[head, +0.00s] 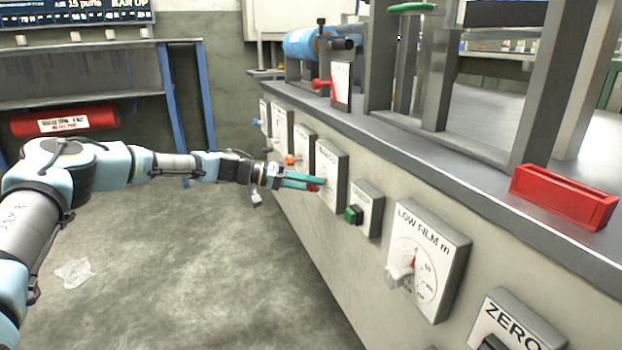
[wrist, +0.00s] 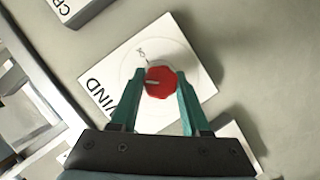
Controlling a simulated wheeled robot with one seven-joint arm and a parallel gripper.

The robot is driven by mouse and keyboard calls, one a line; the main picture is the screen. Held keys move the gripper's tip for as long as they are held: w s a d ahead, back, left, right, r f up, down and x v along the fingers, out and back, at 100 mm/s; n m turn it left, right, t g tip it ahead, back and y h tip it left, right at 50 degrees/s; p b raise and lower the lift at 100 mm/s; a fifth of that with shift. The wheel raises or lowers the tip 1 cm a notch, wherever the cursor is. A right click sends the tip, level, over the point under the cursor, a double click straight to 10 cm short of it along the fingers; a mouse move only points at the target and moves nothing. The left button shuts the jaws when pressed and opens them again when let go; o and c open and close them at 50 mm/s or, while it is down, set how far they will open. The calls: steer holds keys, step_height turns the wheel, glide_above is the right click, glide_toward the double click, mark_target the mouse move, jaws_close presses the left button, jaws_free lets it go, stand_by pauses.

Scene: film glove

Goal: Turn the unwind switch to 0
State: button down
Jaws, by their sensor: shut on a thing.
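The unwind switch is a red knob (wrist: 160,82) on a white plate (wrist: 202,88) lettered "WIND" in the part that shows. A small mark is printed on the plate near the knob; I cannot read it surely. In the wrist view my gripper (wrist: 160,85) has its two green fingers on either side of the knob, shut on it. In the head view my gripper (head: 318,184) reaches the plate (head: 332,170) on the machine's front, and the fingers hide most of the red knob (head: 313,187).
Right of the switch are a green button box (head: 367,205), a "LOW FILM m" dial (head: 425,255) and a "ZERO" box (head: 515,325). More control plates (head: 280,125) sit to its left, one with an orange knob (head: 290,159). A red tray (head: 562,195) rests on the ledge. The floor (head: 200,270) is mostly clear.

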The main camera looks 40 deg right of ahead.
steer(key=n+g+p, duration=0.1)
steer(key=n, duration=0.2)
steer(key=shift+w+g, duration=0.1)
steer(key=shift+g, duration=0.3)
steer(key=shift+f+n+g+h, duration=0.15)
steer(key=shift+n+g+h, duration=0.45)
steer(key=shift+n, duration=1)
steer(key=shift+c, duration=1.9)
jaws_free()
steer(key=p+v, duration=0.1)
steer(key=v, duration=0.9)
steer(key=shift+w+a+p, duration=0.2)
steer(key=shift+a+p, duration=0.1)
steer(key=shift+p, duration=0.1)
